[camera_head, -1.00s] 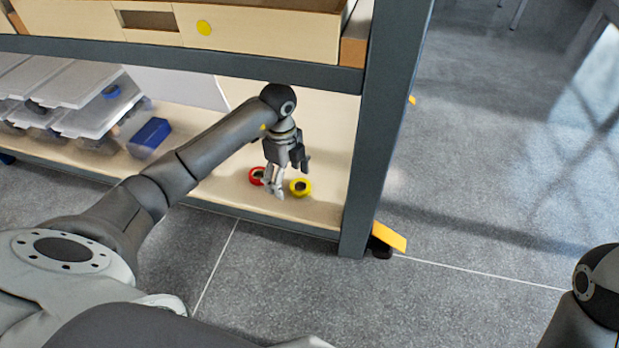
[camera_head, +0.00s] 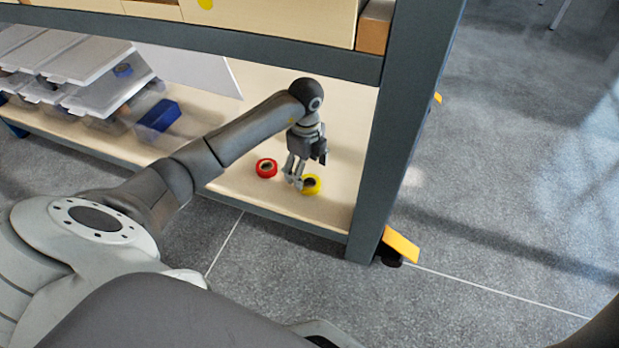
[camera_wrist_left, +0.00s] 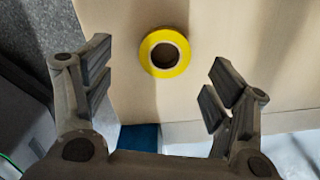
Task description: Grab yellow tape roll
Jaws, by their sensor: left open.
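The yellow tape roll (camera_head: 312,184) lies flat on the lower shelf board, near the shelf's right post. In the left wrist view the roll (camera_wrist_left: 165,52) shows whole, ahead of the fingertips and roughly between the two fingers. My left gripper (camera_head: 295,183) points down just left of the roll in the head view and overlaps its left edge. In the left wrist view its fingers (camera_wrist_left: 155,85) are wide apart with nothing between them. I cannot tell the exact height of the fingertips above the board. My right gripper is not in view.
A red tape roll (camera_head: 266,168) lies on the same board, left of the gripper. The upper shelf beam (camera_head: 250,52) passes above and the grey post (camera_head: 385,170) stands to the right. Clear bins and a blue box (camera_head: 160,114) are at the left.

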